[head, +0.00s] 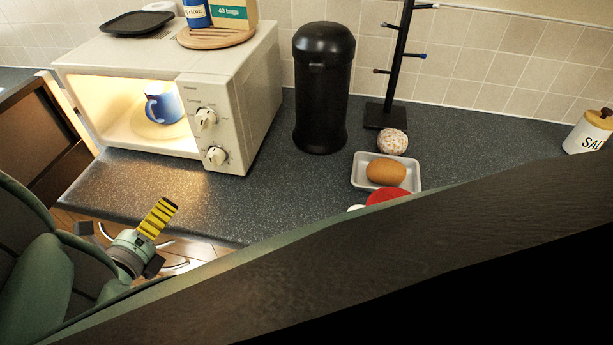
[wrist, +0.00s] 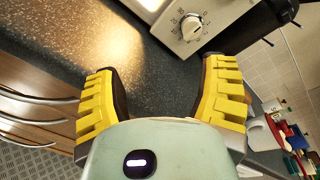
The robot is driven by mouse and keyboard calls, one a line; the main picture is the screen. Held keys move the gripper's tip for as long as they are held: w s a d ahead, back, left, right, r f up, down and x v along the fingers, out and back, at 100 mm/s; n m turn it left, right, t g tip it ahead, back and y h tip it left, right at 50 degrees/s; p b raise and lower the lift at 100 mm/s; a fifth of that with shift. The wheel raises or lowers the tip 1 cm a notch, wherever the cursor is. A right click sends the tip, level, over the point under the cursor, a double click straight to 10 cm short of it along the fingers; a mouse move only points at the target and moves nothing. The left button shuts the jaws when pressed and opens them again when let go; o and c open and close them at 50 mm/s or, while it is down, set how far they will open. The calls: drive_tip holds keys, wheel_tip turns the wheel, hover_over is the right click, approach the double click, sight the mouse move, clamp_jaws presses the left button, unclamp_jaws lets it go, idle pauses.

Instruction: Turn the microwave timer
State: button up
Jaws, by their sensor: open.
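The cream microwave (head: 245,85) stands on the left of the counter with its door open. Its control panel has an upper knob (head: 206,118) and a lower knob (head: 216,155), both light with dial marks. The labels are too small to tell which is the timer. A blue mug (head: 164,104) stands in the lit cavity. My gripper (head: 157,218), with yellow ribbed fingers, is below and left of the lower knob, apart from the microwave. In the wrist view my gripper (wrist: 163,70) is open and empty, with one knob (wrist: 190,26) beyond the fingers, near the top.
The open door (head: 62,115) swings out at the left. A black canister (head: 322,90) stands right of the microwave, then a dark mug stand (head: 385,113) and a white tray (head: 361,174) with a brown egg-shaped item (head: 386,172). The counter (head: 150,188) before the microwave is clear.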

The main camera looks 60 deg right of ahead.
sight(212, 160)
drive_tip(key=d, duration=0.5)
drive_tip(key=w+d+g+h, duration=0.1)
drive_tip(key=d, duration=0.5)
drive_tip(key=d+r+h, duration=0.1)
drive_tip(key=d, duration=0.4)
drive_tip(key=shift+w+d+g, duration=0.35)
drive_tip(key=shift+w+g, duration=0.05)
drive_tip(key=shift+a, duration=0.1)
drive_tip(key=c, duration=1.2)
drive_tip(key=shift+c, duration=0.2)
